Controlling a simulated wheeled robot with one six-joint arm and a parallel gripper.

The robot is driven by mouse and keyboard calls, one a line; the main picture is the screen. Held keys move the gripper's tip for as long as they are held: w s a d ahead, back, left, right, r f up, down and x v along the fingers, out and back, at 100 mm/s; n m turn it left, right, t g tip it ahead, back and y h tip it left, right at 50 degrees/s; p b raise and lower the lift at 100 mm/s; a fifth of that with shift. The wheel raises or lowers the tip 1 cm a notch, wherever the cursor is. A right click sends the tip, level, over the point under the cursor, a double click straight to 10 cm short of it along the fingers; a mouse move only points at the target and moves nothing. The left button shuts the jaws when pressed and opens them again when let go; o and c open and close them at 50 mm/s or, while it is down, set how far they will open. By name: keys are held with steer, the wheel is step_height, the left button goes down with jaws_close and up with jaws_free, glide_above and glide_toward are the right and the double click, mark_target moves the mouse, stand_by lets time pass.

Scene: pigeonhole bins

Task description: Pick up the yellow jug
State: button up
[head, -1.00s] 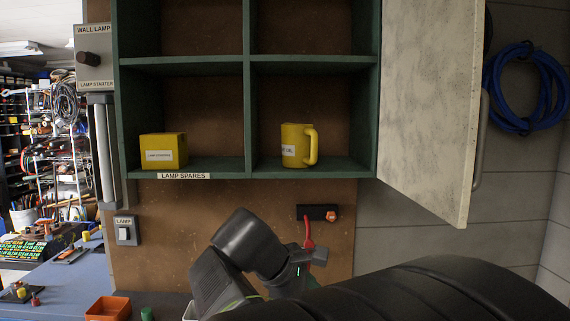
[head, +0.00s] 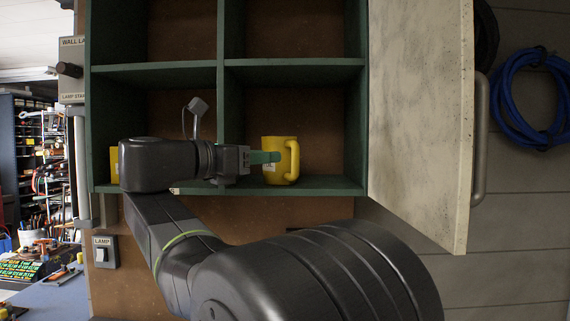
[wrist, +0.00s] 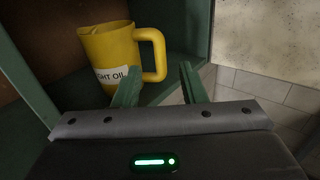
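The yellow jug (head: 281,146) stands upright in the lower right compartment of the green cabinet, with its handle to the right. The wrist view shows the jug (wrist: 106,50) with a white label ending in "GHT OIL". My gripper (head: 268,157) is at the front of that compartment, its green fingers overlapping the jug's left side in the head view. In the wrist view my gripper (wrist: 159,85) is open, with fingers apart. The handle appears beyond and between the fingertips, and the left finger overlaps the jug's lower body. I cannot tell whether they touch.
The green cabinet (head: 343,69) has a divider left of the jug. A yellow box (head: 114,164) in the lower left compartment is mostly hidden behind my arm. The cabinet door (head: 418,110) stands open on the right. A lamp switch (head: 104,252) is on the wall below left.

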mark_target(293, 157)
steer(key=shift+f+p+x, duration=0.2)
steer(key=shift+p+x, duration=0.6)
steer(key=shift+x, duration=3.85)
jaws_close()
